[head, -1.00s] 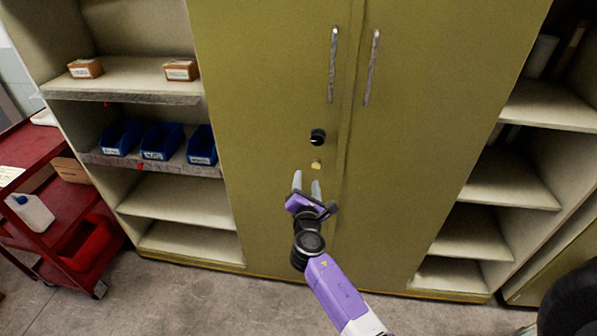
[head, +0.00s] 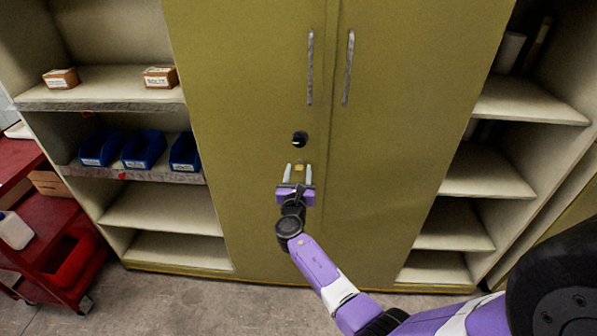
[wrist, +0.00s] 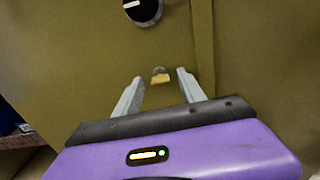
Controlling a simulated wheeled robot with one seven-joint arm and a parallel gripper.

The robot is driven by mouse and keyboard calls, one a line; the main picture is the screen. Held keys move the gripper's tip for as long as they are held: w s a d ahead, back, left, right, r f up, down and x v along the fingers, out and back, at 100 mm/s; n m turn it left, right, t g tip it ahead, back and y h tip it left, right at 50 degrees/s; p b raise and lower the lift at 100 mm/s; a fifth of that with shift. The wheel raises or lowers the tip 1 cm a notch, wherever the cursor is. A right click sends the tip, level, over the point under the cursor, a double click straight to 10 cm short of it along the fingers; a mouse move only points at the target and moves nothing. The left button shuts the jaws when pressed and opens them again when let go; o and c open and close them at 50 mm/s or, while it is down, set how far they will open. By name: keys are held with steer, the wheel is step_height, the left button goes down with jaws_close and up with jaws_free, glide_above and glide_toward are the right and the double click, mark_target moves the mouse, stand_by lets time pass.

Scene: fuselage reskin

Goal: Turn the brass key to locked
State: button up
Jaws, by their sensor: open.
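The small brass key (head: 299,168) sits on the left door of the olive cabinet (head: 245,75), below a round black knob (head: 299,139). In the wrist view the key (wrist: 160,76) shows ahead of my gripper, between the lines of its two fingers. My gripper (head: 298,171) is open, with one pale finger on each side of the key in the head view. In the wrist view the fingertips (wrist: 159,77) look apart from the key, which is not gripped. The black knob (wrist: 143,10) with a white mark is at the top of the wrist view.
Two long vertical handles (head: 310,68) flank the door seam above. A red cart (head: 50,225) is at far left. Grey floor (head: 210,295) lies in front.

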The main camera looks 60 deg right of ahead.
steer(key=shift+w+d, duration=0.1)
steer(key=shift+d, duration=0.15)
jaws_close()
